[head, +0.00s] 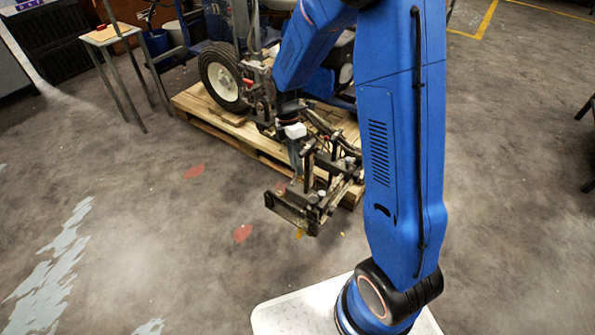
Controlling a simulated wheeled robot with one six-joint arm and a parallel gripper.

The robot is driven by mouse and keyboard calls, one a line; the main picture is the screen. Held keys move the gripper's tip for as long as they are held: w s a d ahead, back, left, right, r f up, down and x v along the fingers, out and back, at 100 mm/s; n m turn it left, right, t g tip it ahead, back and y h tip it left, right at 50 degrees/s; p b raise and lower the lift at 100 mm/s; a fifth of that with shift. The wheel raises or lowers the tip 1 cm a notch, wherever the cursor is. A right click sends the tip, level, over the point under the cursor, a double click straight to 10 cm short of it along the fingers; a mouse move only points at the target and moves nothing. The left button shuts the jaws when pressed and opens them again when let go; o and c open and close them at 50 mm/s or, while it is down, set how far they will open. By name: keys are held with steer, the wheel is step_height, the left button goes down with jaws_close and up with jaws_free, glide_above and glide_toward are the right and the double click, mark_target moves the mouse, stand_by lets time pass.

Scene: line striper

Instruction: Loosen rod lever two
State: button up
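The line striper stands on a wooden pallet (215,125) in the head view, with a black-tyred wheel (222,77) at its left. Its dark metal front assembly of rods, clamps and brackets (290,209) reaches out past the pallet's near edge. Rod lever two is too small to pick out among these parts. My blue arm comes down from the top, and my gripper (296,157) is over or among the rods, beside the upright posts. Its fingers are small and blend with the metal, so I cannot tell whether they are open or touching a lever.
A small table (110,34) with metal legs stands at the upper left, with a blue bucket (156,42) near it. Dark furniture legs (589,150) show at the right edge. The floor left of the striper is clear, with red and pale paint marks.

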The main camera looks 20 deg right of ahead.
steer(key=shift+x, duration=1.65)
jaws_close()
steer(key=shift+w, duration=0.1)
